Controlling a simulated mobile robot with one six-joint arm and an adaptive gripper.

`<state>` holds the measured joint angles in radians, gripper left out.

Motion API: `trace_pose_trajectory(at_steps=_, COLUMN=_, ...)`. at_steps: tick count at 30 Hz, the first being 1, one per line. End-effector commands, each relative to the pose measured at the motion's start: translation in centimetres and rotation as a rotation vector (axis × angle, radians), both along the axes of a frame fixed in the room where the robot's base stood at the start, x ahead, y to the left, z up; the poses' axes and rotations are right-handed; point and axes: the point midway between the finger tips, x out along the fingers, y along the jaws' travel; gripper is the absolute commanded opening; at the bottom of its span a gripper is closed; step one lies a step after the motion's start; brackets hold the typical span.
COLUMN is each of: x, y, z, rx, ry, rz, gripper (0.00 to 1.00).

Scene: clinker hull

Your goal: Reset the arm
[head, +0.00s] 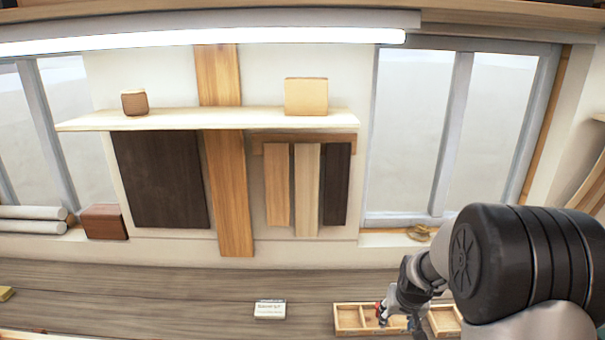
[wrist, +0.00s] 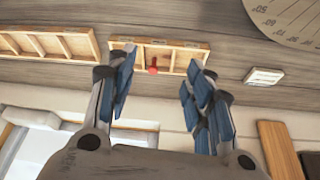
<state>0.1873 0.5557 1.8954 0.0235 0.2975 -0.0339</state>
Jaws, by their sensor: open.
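My gripper (wrist: 160,60) is open and empty in the wrist view, with its two blue-padded fingers well apart. In the head view my arm comes in from the right, and my gripper (head: 410,317) is low over the bench by the wooden trays, its fingertips small and partly hidden there. A small red item (wrist: 153,65) is at a divided wooden tray (wrist: 176,46) and appears between the fingers in the wrist view, apart from them. I cannot tell what it is.
A second divided tray (wrist: 45,42) is beside the first. A white label card (head: 270,310) and a numbered disc (wrist: 290,18) lie on the bench (head: 150,290). A shelf (head: 210,118) holds two blocks. The bench left of the card is mostly clear.

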Motion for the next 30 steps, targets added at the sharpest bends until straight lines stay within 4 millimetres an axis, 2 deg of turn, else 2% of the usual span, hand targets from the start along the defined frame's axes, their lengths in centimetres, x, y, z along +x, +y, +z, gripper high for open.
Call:
trace_pose_trajectory(at_steps=5, x=-2.4, y=1.6, z=2.9, rx=0.000, ry=-0.009, rz=0.021, gripper=0.47)
trace_pose_trajectory(at_steps=8, x=-4.7, y=2.8, z=4.7, rx=-0.001, ry=-0.012, rz=0.036, gripper=0.47)
trace_pose_trajectory(at_steps=12, x=-9.6, y=4.9, z=7.0, rx=0.000, ry=-0.015, rz=0.066, gripper=0.47)
trace_pose_trajectory(at_steps=16, x=-15.1, y=6.7, z=8.1, rx=-0.001, ry=-0.016, rz=0.093, gripper=0.47)
trace_pose_trajectory(at_steps=20, x=-20.9, y=8.1, z=7.9, rx=-0.002, ry=-0.017, rz=0.120, gripper=0.47)
trace_pose_trajectory(at_steps=24, x=-26.6, y=9.2, z=6.6, rx=-0.003, ry=-0.019, rz=0.145, gripper=0.47)
trace_pose_trajectory(at_steps=27, x=-29.8, y=9.6, z=5.4, rx=-0.004, ry=-0.018, rz=0.158, gripper=0.47)
trace_pose_trajectory(at_steps=30, x=-31.8, y=9.9, z=4.6, rx=-0.004, ry=-0.017, rz=0.167, gripper=0.47)
